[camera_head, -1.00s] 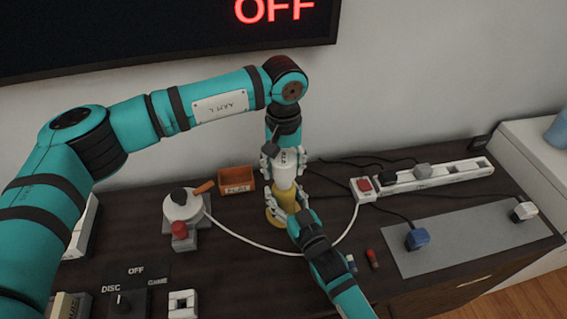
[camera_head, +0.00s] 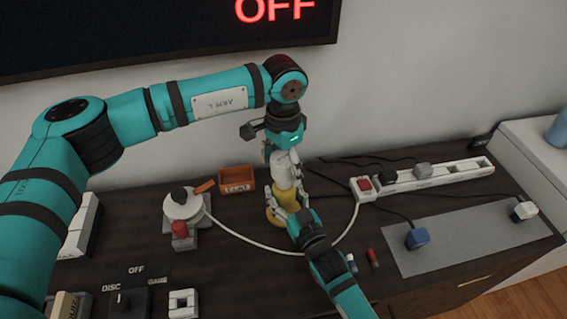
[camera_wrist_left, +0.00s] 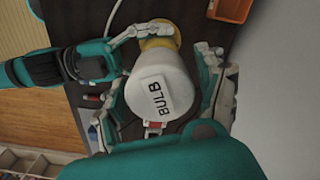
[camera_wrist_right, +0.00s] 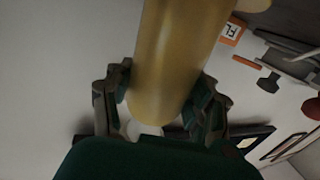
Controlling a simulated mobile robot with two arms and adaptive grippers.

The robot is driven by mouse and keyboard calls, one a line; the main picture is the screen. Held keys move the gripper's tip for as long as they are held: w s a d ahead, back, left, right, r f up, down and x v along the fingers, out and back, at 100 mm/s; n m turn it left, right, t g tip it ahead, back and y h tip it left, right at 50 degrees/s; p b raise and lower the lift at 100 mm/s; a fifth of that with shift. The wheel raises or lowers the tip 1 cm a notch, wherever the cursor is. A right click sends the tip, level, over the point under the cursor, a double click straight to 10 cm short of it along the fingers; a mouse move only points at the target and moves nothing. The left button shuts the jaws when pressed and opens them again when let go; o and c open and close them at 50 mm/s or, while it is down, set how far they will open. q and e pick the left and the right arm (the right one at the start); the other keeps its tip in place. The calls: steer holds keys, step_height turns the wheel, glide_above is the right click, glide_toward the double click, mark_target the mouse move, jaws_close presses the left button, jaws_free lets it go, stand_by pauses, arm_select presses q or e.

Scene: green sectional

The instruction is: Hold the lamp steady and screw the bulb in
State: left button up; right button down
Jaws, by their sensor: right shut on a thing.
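The white bulb (camera_wrist_left: 165,85), labelled BULB, stands upright on the yellow lamp (camera_head: 272,215); the seam between them is hard to see. My left gripper (camera_head: 282,165) points down from above around the bulb. In the left wrist view, its fingers lie on either side of the bulb, spread, with the bulb between them. My right gripper (camera_head: 298,222) is shut on the lamp from the front right. The right wrist view shows the yellow lamp body (camera_wrist_right: 175,60) between its fingers. The lamp's contact with the table is partly hidden.
An orange tray (camera_head: 237,184) stands behind left of the lamp, near a white device with a red knob (camera_head: 180,229). A white cable curves past the lamp to a power strip (camera_head: 435,176). A grey mat (camera_head: 460,236) with plugs lies right.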

arm_select(q)
steer(key=shift+r, duration=2.25)
steer(key=shift+o, duration=0.5)
